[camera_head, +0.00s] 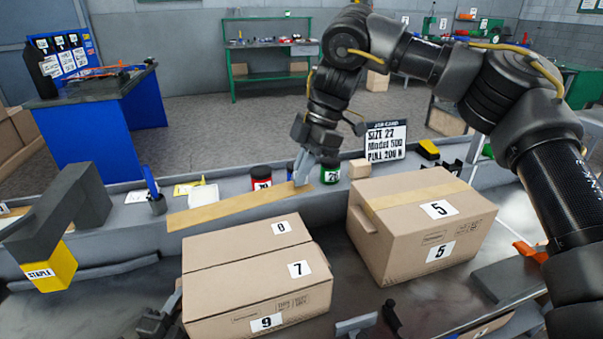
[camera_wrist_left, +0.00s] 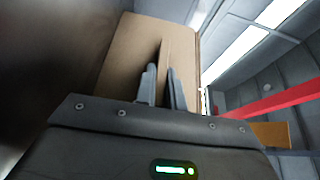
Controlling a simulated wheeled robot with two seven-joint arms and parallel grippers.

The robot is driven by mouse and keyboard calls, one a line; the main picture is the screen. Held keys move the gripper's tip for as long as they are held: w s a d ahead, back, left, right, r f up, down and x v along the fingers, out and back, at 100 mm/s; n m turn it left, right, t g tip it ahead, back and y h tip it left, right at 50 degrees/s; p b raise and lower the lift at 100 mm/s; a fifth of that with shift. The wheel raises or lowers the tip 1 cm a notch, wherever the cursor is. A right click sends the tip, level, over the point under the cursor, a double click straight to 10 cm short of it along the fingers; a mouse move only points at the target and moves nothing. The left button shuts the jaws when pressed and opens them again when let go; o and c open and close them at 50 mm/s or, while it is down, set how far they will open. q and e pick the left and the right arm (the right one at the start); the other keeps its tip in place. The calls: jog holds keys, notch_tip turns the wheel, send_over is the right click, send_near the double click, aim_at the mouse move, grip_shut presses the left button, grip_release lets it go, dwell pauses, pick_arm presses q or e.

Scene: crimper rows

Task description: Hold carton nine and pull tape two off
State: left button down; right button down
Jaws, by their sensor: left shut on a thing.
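Carton nine (camera_head: 255,285) is a brown box at the front, labelled 9 and 7, with a bare seam across its top. My left gripper (camera_head: 173,303), mostly cut off at the bottom, is against its left side. In the left wrist view, my left gripper's fingers (camera_wrist_left: 162,92) are close together on a cardboard edge of the carton (camera_wrist_left: 130,50). My right gripper (camera_head: 303,172) is beyond the carton, above its far edge, shut on the right end of a long brown tape strip (camera_head: 240,205). The strip stretches left, apart from the seam. No number shows on it.
A carton labelled 5 (camera_head: 420,222), with tape on top, stands right of carton nine. A yellow STAPLE block (camera_head: 50,268) stands left. Two jars (camera_head: 261,176), a wooden block (camera_head: 359,168) and a sign (camera_head: 386,139) line the back ledge. A dark clamp-like piece (camera_head: 388,318) is at the front.

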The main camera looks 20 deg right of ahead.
pick_arm(q)
jog(key=c, duration=1.4)
grip_release()
jog(key=shift+s, duration=0.1)
jog(key=v, duration=1.1)
jog(key=shift+s+a, duration=0.3)
